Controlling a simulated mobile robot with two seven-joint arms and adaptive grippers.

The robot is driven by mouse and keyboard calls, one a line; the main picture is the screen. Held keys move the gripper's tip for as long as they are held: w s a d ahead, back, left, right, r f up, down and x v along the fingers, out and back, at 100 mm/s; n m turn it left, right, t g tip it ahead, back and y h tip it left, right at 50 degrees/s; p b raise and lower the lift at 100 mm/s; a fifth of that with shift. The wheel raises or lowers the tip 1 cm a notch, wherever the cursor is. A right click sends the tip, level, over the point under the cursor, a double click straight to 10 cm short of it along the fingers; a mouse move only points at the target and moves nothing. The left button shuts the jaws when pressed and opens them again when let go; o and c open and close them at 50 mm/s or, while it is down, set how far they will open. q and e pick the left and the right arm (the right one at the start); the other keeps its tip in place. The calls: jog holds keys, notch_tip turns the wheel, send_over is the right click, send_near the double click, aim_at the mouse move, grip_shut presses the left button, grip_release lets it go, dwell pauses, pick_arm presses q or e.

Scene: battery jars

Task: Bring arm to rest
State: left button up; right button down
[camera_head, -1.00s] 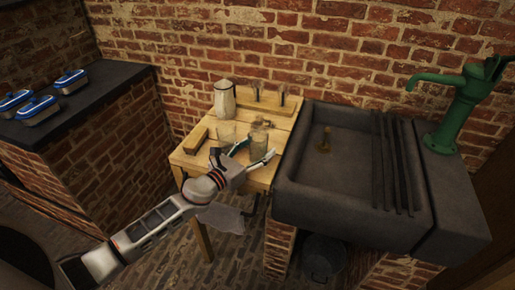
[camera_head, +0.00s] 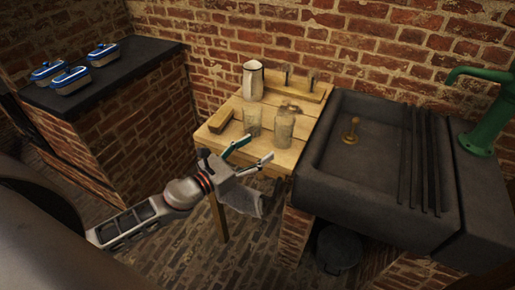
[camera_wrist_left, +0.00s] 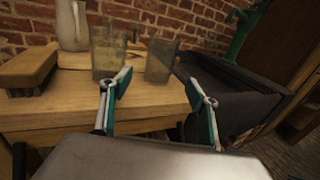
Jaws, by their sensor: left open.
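My left gripper (camera_head: 255,154) is open and empty in front of the wooden table (camera_head: 279,158), near its front edge. Its two fingers also show spread apart in the left wrist view (camera_wrist_left: 160,112). Two glass jars stand on the table beyond the fingers: a left jar (camera_head: 253,122) and a right jar (camera_head: 285,125). They also show in the left wrist view, the left jar (camera_wrist_left: 108,52) upright and the right jar (camera_wrist_left: 161,61) looking slanted by the camera's tilt. The fingers touch neither jar. My right gripper is not in view.
A pale jug (camera_head: 253,80), a wooden block or brush (camera_head: 221,119) and a wooden rack (camera_head: 295,86) stand on the table. A dark stone sink (camera_head: 340,205) with a brass plug (camera_head: 351,130) adjoins on the right. A green pump (camera_head: 487,125) stands beyond. Blue-lidded dishes (camera_head: 70,80) sit on the left counter.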

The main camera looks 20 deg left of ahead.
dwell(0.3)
pick_arm(q)
jog(key=s+a+f+n+g+y, duration=0.1)
jog(key=s+a+n+y, duration=0.3)
jog(key=n, duration=0.7)
jog(key=s+a+n+y, duration=0.3)
jog(key=a+n+y, duration=0.3)
jog(key=n, duration=0.4)
jog(key=s+a+f+n+g+y, duration=0.1)
jog(key=s+f+n+g, duration=0.3)
jog(key=s+n, duration=0.3)
jog(key=s+a+f+n+g+y, duration=0.1)
jog(key=s+f+n+g, duration=0.4)
jog(key=s, duration=0.4)
jog(key=w+d+f+n+t+h, duration=0.1)
jog(key=d+f+n+t+h, duration=0.2)
jog(key=d+f+h, duration=0.4)
jog(key=shift+w+d+f+t+h, duration=0.5)
jog(key=shift+d+f, duration=2.5)
jog(key=shift+d, duration=1.65)
